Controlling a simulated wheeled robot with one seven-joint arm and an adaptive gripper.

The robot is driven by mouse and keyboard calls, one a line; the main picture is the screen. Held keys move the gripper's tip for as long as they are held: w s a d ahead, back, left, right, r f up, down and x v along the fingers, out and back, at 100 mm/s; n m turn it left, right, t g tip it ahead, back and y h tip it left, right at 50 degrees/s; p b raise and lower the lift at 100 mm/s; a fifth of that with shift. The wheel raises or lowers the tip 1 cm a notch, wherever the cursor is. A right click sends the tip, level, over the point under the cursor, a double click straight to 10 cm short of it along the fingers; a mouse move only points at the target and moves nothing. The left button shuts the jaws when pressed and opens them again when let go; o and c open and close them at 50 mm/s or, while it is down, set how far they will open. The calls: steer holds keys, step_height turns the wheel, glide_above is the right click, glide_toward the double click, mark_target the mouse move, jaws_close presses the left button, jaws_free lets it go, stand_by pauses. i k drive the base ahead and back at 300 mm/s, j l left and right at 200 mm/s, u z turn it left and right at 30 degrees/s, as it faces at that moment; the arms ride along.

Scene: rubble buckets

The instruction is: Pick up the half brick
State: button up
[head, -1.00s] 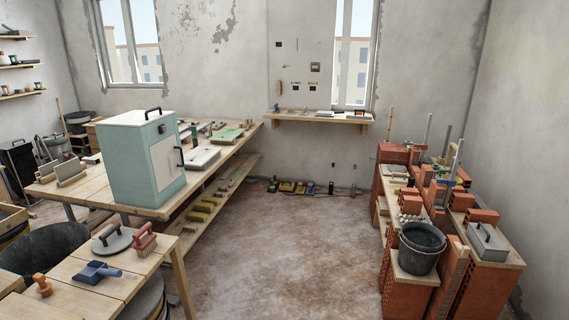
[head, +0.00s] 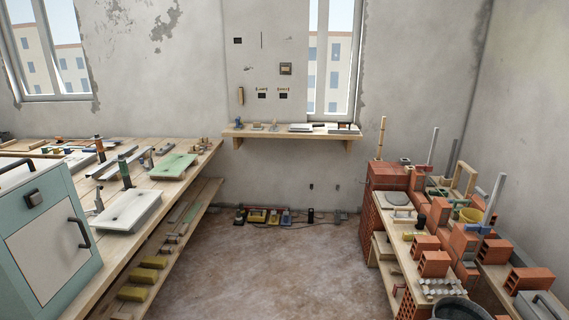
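Several orange-red brick pieces stand on the brick-and-plank bench at the right in the head view. Two short hollow ones, one a possible half brick (head: 434,263), sit near the front edge of the bench. Another hollow brick (head: 529,281) lies further right. I cannot tell for certain which piece is the half brick. My gripper is not in view.
A plank workbench (head: 150,205) with trays and tools runs along the left, with a teal cabinet (head: 45,235) on it. A dark bucket (head: 462,310) stands at the lower right. The floor (head: 270,270) between the benches is clear. A wall shelf (head: 290,131) is at the back.

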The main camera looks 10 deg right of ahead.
mark_target(424, 243)
steer(key=i+z, duration=0.15)
steer(key=i, duration=0.4)
steer(key=i+j+z, duration=0.1)
steer(key=i, duration=0.45)
steer(key=i+j+z, duration=0.15)
steer(key=i, duration=0.35)
steer(key=i+j+z, duration=0.1)
steer(key=i+j, duration=0.15)
steer(key=i, duration=0.3)
steer(key=i+l+z, duration=0.2)
steer(key=i+z, duration=0.2)
steer(key=i+l+z, duration=0.1)
steer(key=i+z, duration=0.85)
